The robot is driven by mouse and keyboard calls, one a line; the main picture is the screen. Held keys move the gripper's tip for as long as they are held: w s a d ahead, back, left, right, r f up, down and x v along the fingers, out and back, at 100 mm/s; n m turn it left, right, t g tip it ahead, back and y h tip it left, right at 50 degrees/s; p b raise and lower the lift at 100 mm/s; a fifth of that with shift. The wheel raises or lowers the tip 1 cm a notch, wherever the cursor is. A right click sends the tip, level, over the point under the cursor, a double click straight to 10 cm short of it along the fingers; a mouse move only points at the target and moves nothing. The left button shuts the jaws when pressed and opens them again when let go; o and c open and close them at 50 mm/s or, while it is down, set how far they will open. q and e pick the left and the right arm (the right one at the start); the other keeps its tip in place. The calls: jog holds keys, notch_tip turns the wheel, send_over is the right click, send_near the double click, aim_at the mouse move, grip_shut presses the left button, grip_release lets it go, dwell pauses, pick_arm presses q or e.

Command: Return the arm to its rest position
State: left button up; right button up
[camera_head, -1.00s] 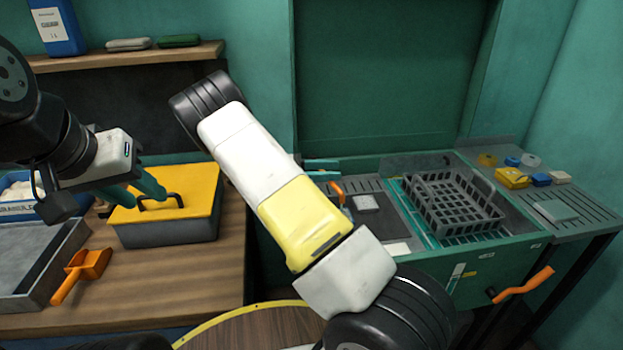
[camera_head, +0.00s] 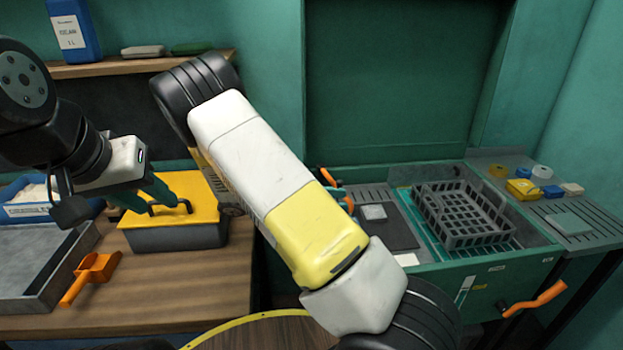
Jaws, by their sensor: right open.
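My right arm (camera_head: 275,190) crosses the middle of the view, white with a yellow section and black joints, and hides much of what lies behind it. My left gripper (camera_head: 148,196) has teal fingers close to the black handle of the yellow-lidded box (camera_head: 175,238). Whether it grips the handle is unclear.
The wooden bench (camera_head: 190,290) holds an orange scoop (camera_head: 90,275), a grey tray (camera_head: 60,290) and a blue bin (camera_head: 20,208). A black basket (camera_head: 465,213) sits in the green unit (camera_head: 440,285), with small yellow, blue and white items beside it. A shelf (camera_head: 130,66) is above.

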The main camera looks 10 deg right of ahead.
jog(key=s+r+m+y, duration=0.3)
jog(key=s+m+y, duration=0.45)
jog(key=y, duration=0.45)
jog(key=s+a+r+m+t+y, duration=0.3)
jog(key=r+t, duration=0.2)
jog(key=r, duration=0.1)
jog(key=s+a+r+m+t+y, duration=0.2)
jog(key=s+r+m+t+y, duration=0.1)
jog(key=r, duration=0.4)
jog(key=m+t+y, duration=0.1)
jog(key=t, duration=0.1)
jog(key=shift+s+a+t+y, duration=0.3)
jog(key=shift+s+a, duration=0.05)
jog(key=shift+a, duration=0.05)
jog(key=shift+w+r, duration=0.1)
jog(key=shift+w, duration=0.05)
dwell(2.0)
